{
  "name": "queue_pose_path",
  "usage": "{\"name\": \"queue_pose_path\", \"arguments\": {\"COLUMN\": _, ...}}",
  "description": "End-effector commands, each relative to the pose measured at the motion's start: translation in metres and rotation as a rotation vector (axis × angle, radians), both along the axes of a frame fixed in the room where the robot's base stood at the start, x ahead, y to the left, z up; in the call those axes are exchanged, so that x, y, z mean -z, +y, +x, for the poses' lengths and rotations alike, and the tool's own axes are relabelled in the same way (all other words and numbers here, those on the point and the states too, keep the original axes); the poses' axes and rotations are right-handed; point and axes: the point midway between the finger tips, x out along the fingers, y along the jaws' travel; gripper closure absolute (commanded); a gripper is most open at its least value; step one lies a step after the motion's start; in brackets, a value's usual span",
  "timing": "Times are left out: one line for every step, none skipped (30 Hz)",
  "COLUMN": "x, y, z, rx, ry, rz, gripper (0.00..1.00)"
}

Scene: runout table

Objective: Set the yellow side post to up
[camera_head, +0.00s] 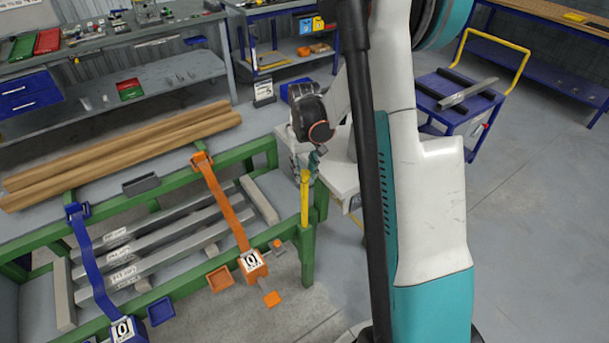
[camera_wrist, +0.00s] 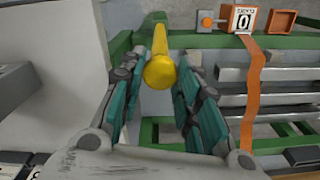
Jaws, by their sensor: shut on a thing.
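The yellow side post (camera_head: 305,203) is at the right end of the green-framed runout table (camera_head: 270,147), beside a green leg. Its length runs roughly vertically in the head view; I cannot tell its exact tilt. My gripper (camera_head: 314,160) is at its upper end. In the wrist view the post (camera_wrist: 157,45) shows its round end between the two teal-padded fingers of my gripper (camera_wrist: 160,85). The gripper is shut on the post near this end. The exact finger contact is partly hidden.
An orange strap arm (camera_head: 228,207) and a blue one (camera_head: 92,262) cross the metal bars (camera_head: 150,241) on the table. Wooden beams (camera_head: 120,155) lie behind. A pale machine block (camera_wrist: 53,60) stands close left of my gripper in the wrist view. Floor on the right (camera_head: 540,230) is clear.

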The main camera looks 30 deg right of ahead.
Motion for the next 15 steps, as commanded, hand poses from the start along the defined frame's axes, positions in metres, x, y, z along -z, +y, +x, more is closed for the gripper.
{"name": "queue_pose_path", "arguments": {"x": -0.0052, "y": 0.0, "z": 0.0005, "rx": 0.0, "ry": -0.002, "rz": 0.0, "gripper": 1.0}}
{"name": "queue_pose_path", "arguments": {"x": -0.0064, "y": 0.0, "z": 0.0005, "rx": 0.0, "ry": -0.002, "rz": 0.0, "gripper": 1.0}}
{"name": "queue_pose_path", "arguments": {"x": -0.0076, "y": 0.0, "z": 0.0005, "rx": 0.0, "ry": -0.002, "rz": 0.0, "gripper": 1.0}}
{"name": "queue_pose_path", "arguments": {"x": -0.0081, "y": 0.0, "z": 0.0005, "rx": 0.0, "ry": -0.002, "rz": 0.0, "gripper": 1.0}}
{"name": "queue_pose_path", "arguments": {"x": -0.0084, "y": 0.0, "z": 0.0005, "rx": 0.0, "ry": -0.002, "rz": 0.0, "gripper": 1.0}}
{"name": "queue_pose_path", "arguments": {"x": -0.0086, "y": 0.0, "z": 0.0005, "rx": 0.0, "ry": -0.002, "rz": 0.0, "gripper": 1.0}}
{"name": "queue_pose_path", "arguments": {"x": -0.0085, "y": 0.0, "z": 0.0006, "rx": 0.0, "ry": -0.002, "rz": 0.0, "gripper": 1.0}}
{"name": "queue_pose_path", "arguments": {"x": -0.0084, "y": -0.0001, "z": 0.0006, "rx": 0.0, "ry": -0.002, "rz": 0.0, "gripper": 1.0}}
{"name": "queue_pose_path", "arguments": {"x": -0.0083, "y": -0.0001, "z": 0.0006, "rx": 0.0, "ry": -0.002, "rz": 0.0, "gripper": 1.0}}
{"name": "queue_pose_path", "arguments": {"x": -0.0082, "y": -0.0001, "z": 0.0006, "rx": 0.0, "ry": -0.002, "rz": 0.0, "gripper": 1.0}}
{"name": "queue_pose_path", "arguments": {"x": -0.0082, "y": -0.0001, "z": 0.0006, "rx": 0.0, "ry": -0.002, "rz": 0.0, "gripper": 1.0}}
{"name": "queue_pose_path", "arguments": {"x": -0.0082, "y": -0.0001, "z": 0.0007, "rx": 0.0, "ry": -0.002, "rz": 0.0, "gripper": 1.0}}
{"name": "queue_pose_path", "arguments": {"x": -0.0081, "y": -0.0001, "z": 0.0007, "rx": 0.0, "ry": -0.002, "rz": 0.0, "gripper": 1.0}}
{"name": "queue_pose_path", "arguments": {"x": -0.0081, "y": -0.0001, "z": 0.0007, "rx": 0.0, "ry": -0.002, "rz": 0.0, "gripper": 1.0}}
{"name": "queue_pose_path", "arguments": {"x": -0.0081, "y": -0.0002, "z": 0.0007, "rx": 0.0, "ry": -0.002, "rz": 0.0, "gripper": 0.63}}
